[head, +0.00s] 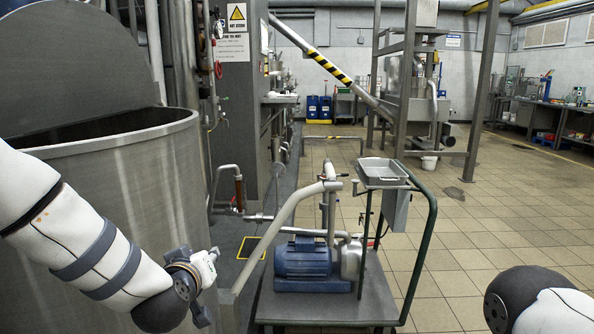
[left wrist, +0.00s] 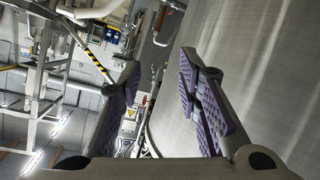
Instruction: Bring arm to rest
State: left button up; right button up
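My left arm (head: 90,240) comes in from the left in the head view, in front of a large steel mixer vessel (head: 155,190).
A cart with a blue motor pump (head: 305,262) and a steel tray (head: 382,172) stands just right of my left wrist. Pipes (head: 232,185) run between vessel and cart. The tiled floor (head: 500,220) on the right is clear. Benches (head: 545,110) line the far right wall.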

pick_arm(q)
jog(key=s+f+m+g+h, duration=0.25)
jog(key=s+f+g, duration=0.55)
jog(key=s+f, duration=1.65)
jog(key=s+a+f+g, duration=0.1)
jog(key=s+g, duration=0.1)
jog(key=s, duration=0.6)
jog(key=s+a+f+m+g, duration=0.1)
jog(key=s+g, duration=0.2)
jog(key=s, duration=0.6)
jog(key=s+a+f+m+g+y, duration=0.1)
jog(key=s+g, duration=0.2)
jog(key=s, duration=0.6)
jog(key=shift+s+a, duration=0.2)
jog(key=shift+a, duration=0.05)
jog(key=shift+w, duration=0.1)
